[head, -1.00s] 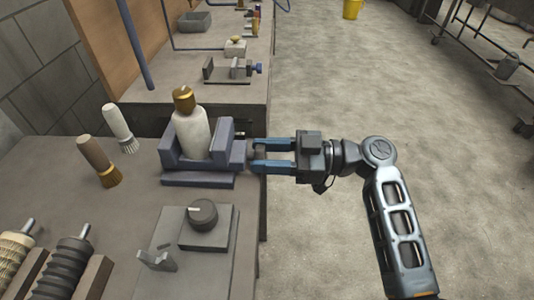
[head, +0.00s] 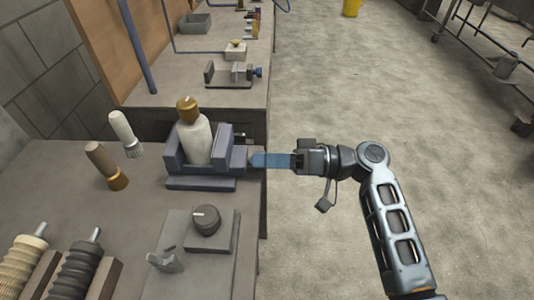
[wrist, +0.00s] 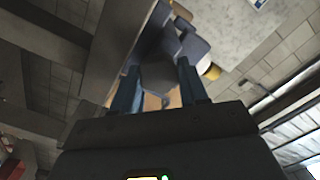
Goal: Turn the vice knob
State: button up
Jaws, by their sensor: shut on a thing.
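The blue-grey vice (head: 201,184) sits on the near bench at its right edge and holds a white bottle (head: 195,140) with a gold cap upright between its jaws. The vice knob is on the vice's right side and is mostly hidden by my fingers in the head view. In the wrist view, a dark rounded piece that looks like the knob (wrist: 158,76) lies between the two blue fingers. My gripper (head: 254,160) reaches in from the right, level with the knob, and is shut on it. The fingers overlap in the head view, one above the other.
A grey block with a dark dial (head: 205,220) stands in front of the vice. Ribbed rollers (head: 78,265) lie at the near left. The floor right of the bench is open around my arm.

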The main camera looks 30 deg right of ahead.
jog(key=shift+w+r+m+p, duration=0.15)
jog(key=shift+m+p, duration=0.2)
jog(key=shift+m, duration=0.3)
jog(key=shift+w+r+m+p, duration=0.15)
jog(key=shift+m+p, duration=0.15)
jog(key=shift+m, duration=0.35)
jog(key=shift+s, duration=0.1)
jog(key=o, duration=0.7)
jog(key=shift+c, duration=0.2)
jog(key=o, duration=0.4)
jog(key=shift+f, duration=0.2)
jog(key=shift+f+m, duration=0.15)
jog(key=shift+m, duration=0.15)
jog(key=shift+s, duration=0.1)
jog(key=shift+f, duration=0.1)
